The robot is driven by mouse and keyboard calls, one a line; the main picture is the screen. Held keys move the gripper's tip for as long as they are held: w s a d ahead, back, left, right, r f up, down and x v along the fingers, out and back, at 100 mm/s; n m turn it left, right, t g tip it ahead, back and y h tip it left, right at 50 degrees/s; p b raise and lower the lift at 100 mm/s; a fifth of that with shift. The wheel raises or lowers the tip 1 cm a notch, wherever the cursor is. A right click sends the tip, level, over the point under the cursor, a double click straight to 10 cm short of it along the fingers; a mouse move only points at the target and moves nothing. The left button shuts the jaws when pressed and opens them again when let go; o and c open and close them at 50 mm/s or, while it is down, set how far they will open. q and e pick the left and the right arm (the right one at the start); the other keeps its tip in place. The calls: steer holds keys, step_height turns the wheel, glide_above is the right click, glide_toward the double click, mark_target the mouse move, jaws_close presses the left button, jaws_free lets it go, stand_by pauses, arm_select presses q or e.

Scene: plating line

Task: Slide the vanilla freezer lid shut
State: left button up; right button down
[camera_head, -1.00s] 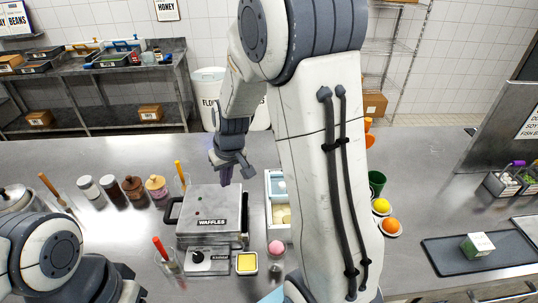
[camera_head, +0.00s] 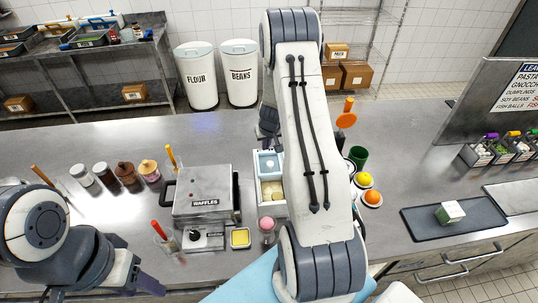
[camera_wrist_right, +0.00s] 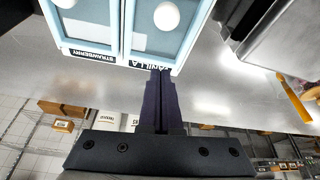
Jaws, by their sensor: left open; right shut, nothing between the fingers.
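The white freezer (camera_head: 259,193) stands right of the waffle iron. A light blue lid (camera_head: 268,163) with a pale knob covers its far part; pale scoops show in the open near part. My arm hides its right side. In the right wrist view the vanilla lid (camera_wrist_right: 150,32) and the strawberry lid (camera_wrist_right: 88,14) lie side by side above their labels. My right gripper (camera_head: 268,136) is shut and empty at the freezer's far end. Its fingertips (camera_wrist_right: 160,73) are at the vanilla label's edge; contact cannot be told. My left gripper (camera_head: 150,286) is open at lower left.
The waffle iron (camera_head: 203,186) stands close left of the freezer. A pink item (camera_head: 267,225) and a yellow tub (camera_head: 240,238) are near its front. A green cup (camera_head: 358,156) and fruit bowls (camera_head: 371,198) are to the right. The counter behind the freezer is mostly clear.

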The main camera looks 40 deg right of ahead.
mark_target(267, 161)
steer(key=b, duration=0.1)
steer(key=s+f+b, duration=0.1)
steer(key=b, duration=0.1)
steer(key=shift+s+a+f, duration=0.3)
steer(key=shift+a, duration=0.05)
steer(key=shift+s+a+b, duration=0.2)
steer(key=shift+s+b, duration=0.35)
steer(key=shift+b, duration=0.05)
steer(key=shift+s+a, duration=0.15)
steer(key=shift+s, duration=0.2)
steer(key=shift+r, duration=0.1)
